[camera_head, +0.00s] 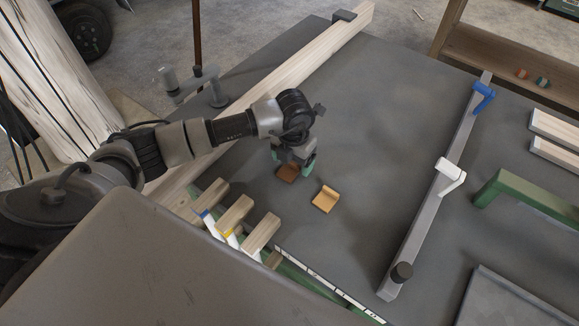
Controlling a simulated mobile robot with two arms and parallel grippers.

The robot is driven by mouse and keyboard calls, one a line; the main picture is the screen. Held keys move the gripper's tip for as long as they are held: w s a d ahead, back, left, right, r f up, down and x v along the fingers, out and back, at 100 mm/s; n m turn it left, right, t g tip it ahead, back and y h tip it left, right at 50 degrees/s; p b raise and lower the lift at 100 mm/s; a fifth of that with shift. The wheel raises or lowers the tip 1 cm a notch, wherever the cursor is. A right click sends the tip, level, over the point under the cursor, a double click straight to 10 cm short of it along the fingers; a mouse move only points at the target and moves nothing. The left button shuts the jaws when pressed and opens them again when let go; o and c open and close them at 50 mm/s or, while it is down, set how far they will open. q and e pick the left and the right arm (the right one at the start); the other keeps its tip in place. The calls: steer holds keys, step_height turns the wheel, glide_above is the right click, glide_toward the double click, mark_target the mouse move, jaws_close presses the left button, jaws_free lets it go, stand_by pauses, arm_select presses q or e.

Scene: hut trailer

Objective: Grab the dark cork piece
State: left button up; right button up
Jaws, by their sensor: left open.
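The dark cork piece (287,173) is a small brown block on the grey table (366,130), left of the middle of the head view. My left gripper (296,163) is right over it, fingers pointing down, with green tips. It is open, and its fingers partly hide the dark piece. I cannot tell whether the fingers touch it. A lighter tan cork piece (326,199) lies just to the right and nearer. My right gripper is not in view.
Several wooden blocks (235,213) stand at the near left table edge. A long wooden beam (270,85) lies along the left. A grey bar (425,212) with blue and white clamps and a green handle (518,192) lie to the right. The table's middle is clear.

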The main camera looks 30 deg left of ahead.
arm_select(q)
steer(key=shift+f, duration=0.2)
steer(key=c, duration=1)
steer(key=shift+r, duration=0.2)
